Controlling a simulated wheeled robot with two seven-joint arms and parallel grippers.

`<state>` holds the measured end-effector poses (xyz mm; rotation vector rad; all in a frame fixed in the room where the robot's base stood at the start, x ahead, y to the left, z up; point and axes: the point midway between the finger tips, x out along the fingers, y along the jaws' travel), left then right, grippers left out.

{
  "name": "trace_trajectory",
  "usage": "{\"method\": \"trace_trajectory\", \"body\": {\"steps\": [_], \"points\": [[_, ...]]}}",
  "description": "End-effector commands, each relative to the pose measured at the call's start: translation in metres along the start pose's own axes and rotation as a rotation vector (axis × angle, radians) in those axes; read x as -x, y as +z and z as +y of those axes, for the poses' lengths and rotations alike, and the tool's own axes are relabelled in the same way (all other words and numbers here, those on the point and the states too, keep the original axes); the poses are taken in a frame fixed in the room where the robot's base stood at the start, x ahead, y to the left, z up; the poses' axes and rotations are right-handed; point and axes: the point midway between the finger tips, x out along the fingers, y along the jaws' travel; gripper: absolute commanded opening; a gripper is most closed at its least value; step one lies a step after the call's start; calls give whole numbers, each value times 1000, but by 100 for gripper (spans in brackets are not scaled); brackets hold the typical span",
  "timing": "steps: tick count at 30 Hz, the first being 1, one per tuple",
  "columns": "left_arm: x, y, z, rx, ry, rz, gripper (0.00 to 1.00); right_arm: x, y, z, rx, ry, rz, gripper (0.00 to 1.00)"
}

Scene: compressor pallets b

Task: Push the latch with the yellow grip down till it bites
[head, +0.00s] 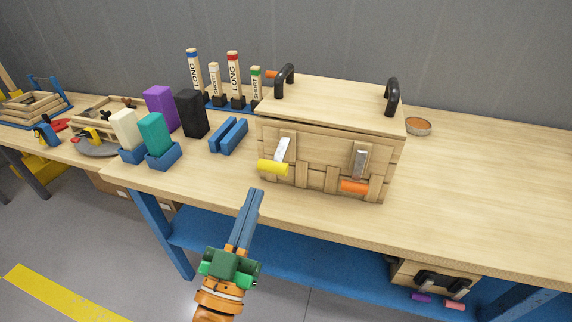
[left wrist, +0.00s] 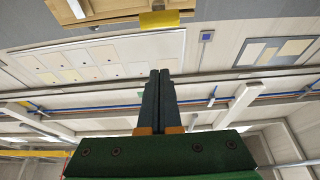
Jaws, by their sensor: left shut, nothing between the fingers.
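A wooden box (head: 290,185) with two black handles on its lid stands on the workbench. On its front, the latch with the yellow grip (head: 273,168) is at the left; its metal lever slants, with the grip standing out from the box. The yellow grip also shows in the left wrist view (left wrist: 159,20), near the top. A second latch with an orange grip (head: 354,187) is at the right of the front, its lever hanging down. My left gripper (head: 255,192) is shut and empty, just below and in front of the yellow grip, apart from it. My right gripper is not in view.
The workbench (head: 480,180) is clear right of the box, except for a small round bowl (head: 418,126). Coloured blocks in blue holders (head: 163,157) and labelled posts (head: 233,78) stand left and behind. A smaller box (head: 436,277) sits on the blue shelf below.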

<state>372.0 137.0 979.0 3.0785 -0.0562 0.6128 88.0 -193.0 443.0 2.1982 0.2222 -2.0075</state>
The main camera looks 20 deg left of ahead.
Motion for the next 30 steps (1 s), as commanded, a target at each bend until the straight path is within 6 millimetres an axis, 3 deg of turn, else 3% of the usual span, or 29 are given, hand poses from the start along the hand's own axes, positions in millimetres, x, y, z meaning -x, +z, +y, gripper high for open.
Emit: {"method": "trace_trajectory", "body": {"steps": [11,26,27,30], "points": [[-5,-4,-1,-1,-2,8,0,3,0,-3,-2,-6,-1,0],[-106,-8,-1,-1,-2,10,0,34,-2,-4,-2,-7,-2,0],[-98,8,-1,0,-2,2,0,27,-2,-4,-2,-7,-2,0],[-92,23,-1,1,-2,2,0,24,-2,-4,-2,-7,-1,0]]}}
